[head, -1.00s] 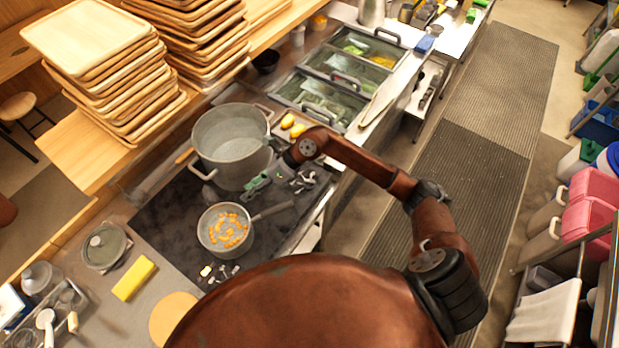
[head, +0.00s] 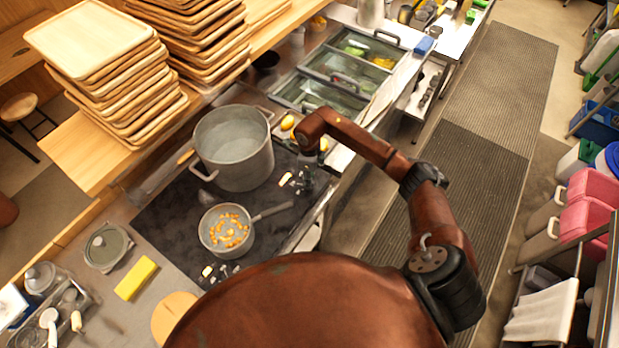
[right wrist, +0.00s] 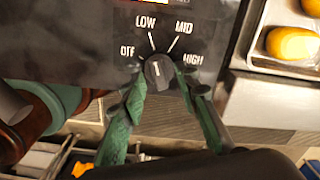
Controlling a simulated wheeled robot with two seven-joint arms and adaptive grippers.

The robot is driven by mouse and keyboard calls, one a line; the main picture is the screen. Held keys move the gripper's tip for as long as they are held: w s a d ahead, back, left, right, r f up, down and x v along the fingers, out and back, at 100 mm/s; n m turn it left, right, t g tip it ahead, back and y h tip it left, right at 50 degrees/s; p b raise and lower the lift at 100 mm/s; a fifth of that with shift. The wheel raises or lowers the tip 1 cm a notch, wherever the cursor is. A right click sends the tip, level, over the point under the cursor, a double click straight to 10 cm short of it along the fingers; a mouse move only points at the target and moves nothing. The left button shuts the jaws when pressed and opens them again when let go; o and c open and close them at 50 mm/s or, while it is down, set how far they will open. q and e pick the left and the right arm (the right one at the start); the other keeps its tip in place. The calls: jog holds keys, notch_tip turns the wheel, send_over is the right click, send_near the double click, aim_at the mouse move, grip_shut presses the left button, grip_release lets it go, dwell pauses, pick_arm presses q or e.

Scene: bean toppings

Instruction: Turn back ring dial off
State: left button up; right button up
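The back ring dial (right wrist: 158,72) is a dark round knob in the right wrist view, with OFF, LOW, MID and HIGH marked around it. Its white mark points roughly up, between LOW and MID. My right gripper (right wrist: 163,84) has its green fingers spread apart on either side of the knob's near part. The left finger looks close to the knob, and the right finger shows a small gap; contact is unclear. My left gripper is not in view.
A large pot of water (head: 233,150) stands on the black cooktop (head: 165,215) beside the right arm. A saucepan (head: 226,230) with orange pieces is on the front ring, its handle pointing toward the dial area. Yellow items on a tray (right wrist: 293,45) lie right of the dial.

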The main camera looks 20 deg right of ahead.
jog(key=shift+f, duration=0.45)
jog(key=shift+c, duration=0.3)
grip_shut()
